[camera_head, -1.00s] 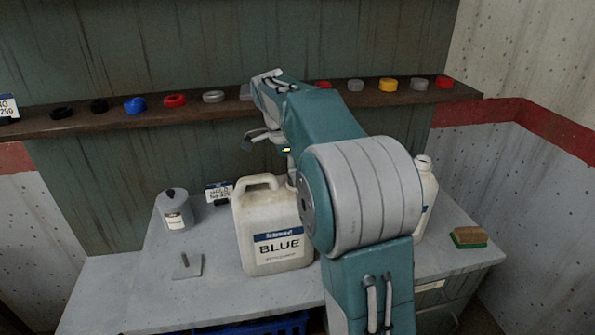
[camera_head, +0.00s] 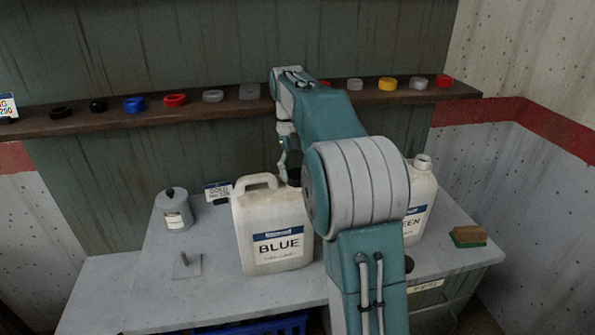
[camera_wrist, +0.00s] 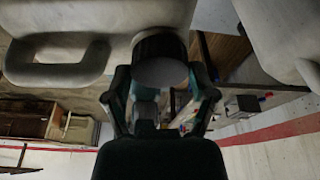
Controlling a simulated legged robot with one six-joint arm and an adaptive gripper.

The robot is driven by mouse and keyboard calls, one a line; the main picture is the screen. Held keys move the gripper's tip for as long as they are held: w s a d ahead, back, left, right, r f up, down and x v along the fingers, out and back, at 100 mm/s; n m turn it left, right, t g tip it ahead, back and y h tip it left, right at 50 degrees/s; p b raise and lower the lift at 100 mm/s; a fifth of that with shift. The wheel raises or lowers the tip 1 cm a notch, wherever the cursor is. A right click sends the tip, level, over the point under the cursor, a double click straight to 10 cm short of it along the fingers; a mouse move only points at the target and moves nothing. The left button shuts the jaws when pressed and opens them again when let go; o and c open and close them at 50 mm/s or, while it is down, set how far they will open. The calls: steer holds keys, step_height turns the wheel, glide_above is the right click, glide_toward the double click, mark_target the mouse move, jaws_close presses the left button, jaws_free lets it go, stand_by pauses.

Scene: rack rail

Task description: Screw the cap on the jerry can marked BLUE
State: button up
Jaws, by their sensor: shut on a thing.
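The white jerry can marked BLUE (camera_head: 258,226) stands upright on the grey bench, its handle at the upper left and its label facing me. A dark round cap (camera_head: 294,177) is at the can's top right, over the neck. My gripper (camera_head: 288,166) points down from above and is shut on this cap. In the wrist view, the cap (camera_wrist: 158,47) shows a dark side and a grey face between the fingers of my gripper (camera_wrist: 160,76). The can's pale top and handle (camera_wrist: 55,62) show beside it. The neck is hidden, so I cannot tell how the cap sits.
A second white can, its label ending in "EEN" (camera_head: 415,225), stands uncapped at right, partly behind my arm. A shelf (camera_head: 235,108) behind holds several coloured caps. A grey canister (camera_head: 174,212), a small metal plate with a peg (camera_head: 186,266) and a brush (camera_head: 468,236) are on the bench.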

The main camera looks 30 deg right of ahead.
steer(key=o, duration=1.2)
steer(key=shift+f, duration=0.2)
steer(key=shift+a+r, duration=0.1)
steer(key=shift+r, duration=0.2)
steer(key=shift+s+v, duration=0.25)
steer(key=shift+v, duration=0.75)
steer(key=shift+s+v, duration=0.2)
steer(key=shift+v, duration=0.85)
steer(key=shift+s+a+r, duration=0.1)
steer(key=shift+s+r, duration=0.05)
steer(key=shift+r, duration=1.85)
